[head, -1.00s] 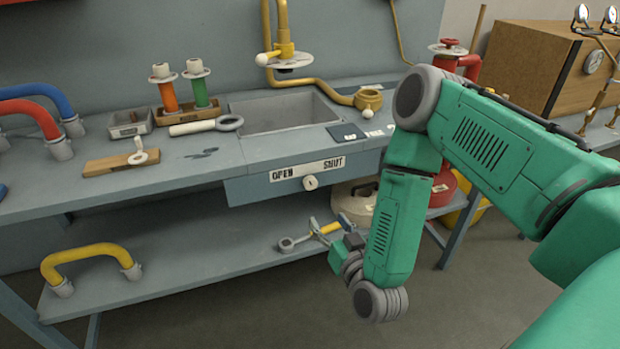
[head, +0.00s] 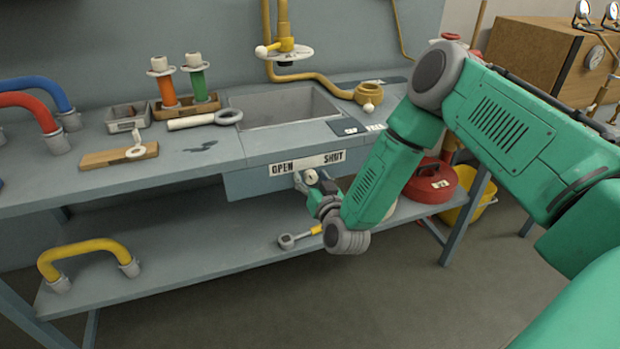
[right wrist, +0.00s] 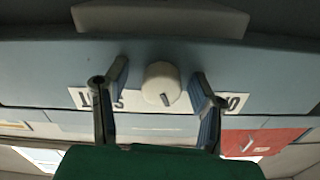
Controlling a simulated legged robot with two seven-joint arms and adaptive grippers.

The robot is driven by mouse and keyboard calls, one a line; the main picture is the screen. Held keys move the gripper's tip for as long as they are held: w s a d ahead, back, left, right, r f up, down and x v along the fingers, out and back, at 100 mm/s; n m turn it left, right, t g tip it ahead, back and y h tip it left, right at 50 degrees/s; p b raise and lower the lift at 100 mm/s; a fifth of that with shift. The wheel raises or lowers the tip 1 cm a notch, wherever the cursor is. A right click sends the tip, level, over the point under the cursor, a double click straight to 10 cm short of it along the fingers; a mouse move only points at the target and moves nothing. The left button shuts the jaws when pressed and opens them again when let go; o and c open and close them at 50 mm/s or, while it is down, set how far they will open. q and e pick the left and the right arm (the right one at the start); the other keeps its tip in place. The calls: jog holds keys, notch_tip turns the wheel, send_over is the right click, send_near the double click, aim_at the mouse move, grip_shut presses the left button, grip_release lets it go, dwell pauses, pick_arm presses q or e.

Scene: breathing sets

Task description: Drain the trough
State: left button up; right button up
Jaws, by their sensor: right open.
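The trough (head: 285,107) is a grey rectangular basin sunk into the bench top; no water can be made out in it. Its front panel carries a label (head: 307,162) reading OPEN on the left and SHUT on the right. My right gripper (head: 316,182) is at the knob in the head view. In the right wrist view the fingers are open, one on each side of the knob (right wrist: 161,84), with gaps on both sides. The knob has a dark pointer mark. My left gripper is out of view.
A yellow tap pipe (head: 284,40) rises behind the trough. A yellow hose (head: 90,252) and a yellow-handled tool (head: 300,237) lie on the lower shelf. A red round container (head: 432,184) stands right of my forearm. Orange and green cylinders stand left of the trough.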

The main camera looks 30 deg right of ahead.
jog(key=shift+w, duration=0.1)
grip_shut()
dwell(0.3)
jog(key=n+p, duration=0.2)
jog(key=n, duration=0.1)
jog(key=shift+a+r, duration=0.1)
jog(key=n+p, duration=0.1)
jog(key=n, duration=0.2)
jog(key=shift+n, duration=0.4)
jog(key=n, duration=0.3)
jog(key=shift+p, duration=0.4)
jog(key=shift+f+n, duration=0.25)
jog(key=shift+n, duration=1.35)
